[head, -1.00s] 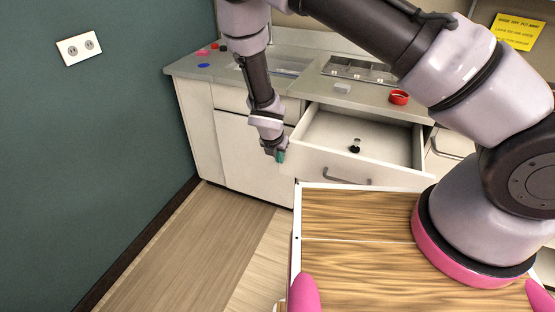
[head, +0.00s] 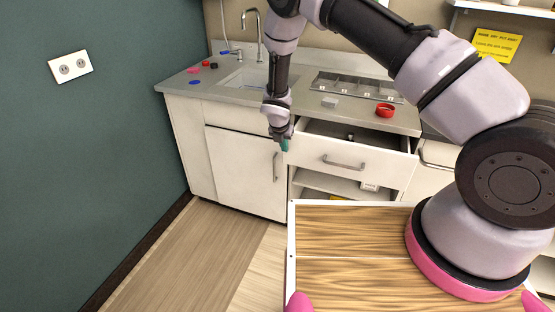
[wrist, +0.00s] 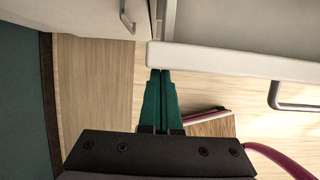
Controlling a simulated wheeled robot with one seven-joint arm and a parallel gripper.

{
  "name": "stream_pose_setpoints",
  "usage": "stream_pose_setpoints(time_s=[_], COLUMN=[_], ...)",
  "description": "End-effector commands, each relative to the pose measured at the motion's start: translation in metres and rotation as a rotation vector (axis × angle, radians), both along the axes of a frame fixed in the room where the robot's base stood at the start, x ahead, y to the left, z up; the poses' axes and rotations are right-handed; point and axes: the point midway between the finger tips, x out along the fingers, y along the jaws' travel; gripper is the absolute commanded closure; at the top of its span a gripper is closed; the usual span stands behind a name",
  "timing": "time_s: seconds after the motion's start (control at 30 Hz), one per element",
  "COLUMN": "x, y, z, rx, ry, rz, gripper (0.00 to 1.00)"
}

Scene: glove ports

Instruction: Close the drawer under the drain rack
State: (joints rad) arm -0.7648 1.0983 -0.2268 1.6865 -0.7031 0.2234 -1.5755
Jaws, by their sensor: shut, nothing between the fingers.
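The drawer (head: 360,160) under the drain rack (head: 357,86) stands partly open, with a grey bar handle (head: 343,163) on its white front. A dark object (head: 350,136) shows just inside it. My gripper (head: 284,146) is at the left end of the drawer front, pointing down. In the wrist view my gripper (wrist: 161,75) has its green fingers together and empty. Their tips are at the left end of the drawer front (wrist: 230,60); I cannot tell whether they touch it. The drawer's handle (wrist: 295,105) shows at the right of that view.
The counter holds a red ring (head: 385,110), a light grey block (head: 330,102) and a sink (head: 245,78). A closed cabinet door (head: 245,170) is left of the drawer. An open shelf (head: 335,184) lies below it. Wood floor (head: 205,245) is clear at left.

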Motion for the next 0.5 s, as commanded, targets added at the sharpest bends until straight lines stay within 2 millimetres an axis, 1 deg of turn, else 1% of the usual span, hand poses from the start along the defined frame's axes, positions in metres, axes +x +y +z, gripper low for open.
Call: stream_pose_setpoints(time_s=[0.03, 0.2, 0.3, 0.5], x=[0.016, 0.058, 0.080, 0.113], y=[-0.007, -0.021, -0.028, -0.038], z=[0.000, 0.000, 0.000, 0.000], rx=[0.003, 0.003, 0.002, 0.001], ry=[-0.002, -0.001, -0.001, 0.000], rz=[-0.007, -0.007, -0.006, -0.004], gripper=[1.00, 1.00, 1.00, 1.00])
